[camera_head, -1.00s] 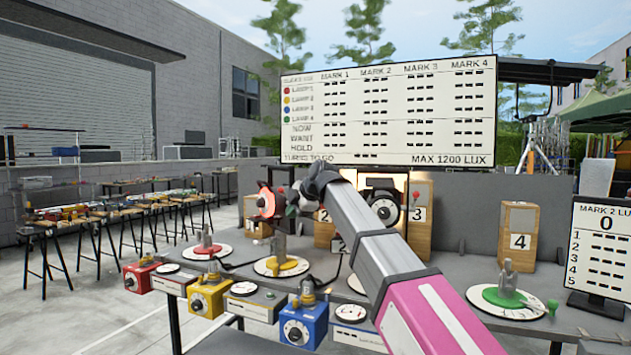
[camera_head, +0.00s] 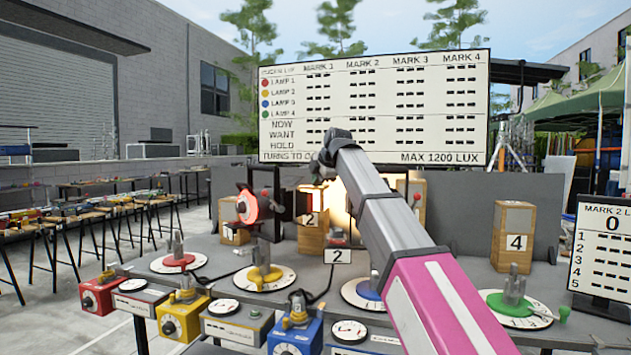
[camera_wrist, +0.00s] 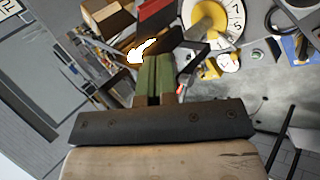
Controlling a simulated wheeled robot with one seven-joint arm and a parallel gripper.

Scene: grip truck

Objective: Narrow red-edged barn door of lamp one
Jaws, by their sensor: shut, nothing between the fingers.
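A black lamp head with a red ring on its front (camera_head: 247,207) stands at left centre in the head view, behind the yellow dial. Dark door flaps stick out around it; which is the narrow red-edged barn door is too small to tell there. In the wrist view a red panel (camera_wrist: 156,18) shows at the top, just beyond the fingers, and may be part of that lamp. My gripper (camera_head: 325,165) is up and to the right of the lamp head, apart from it in the picture. Its green fingers (camera_wrist: 154,80) are shut and empty, beside a bright glow.
The bench carries a red dial (camera_head: 180,262), a yellow dial (camera_head: 264,280), a blue dial (camera_head: 365,293) and a green dial (camera_head: 505,308). Coloured control boxes line its front edge. Numbered wooden blocks (camera_head: 513,228) stand behind. A large board (camera_head: 375,105) rises at the back.

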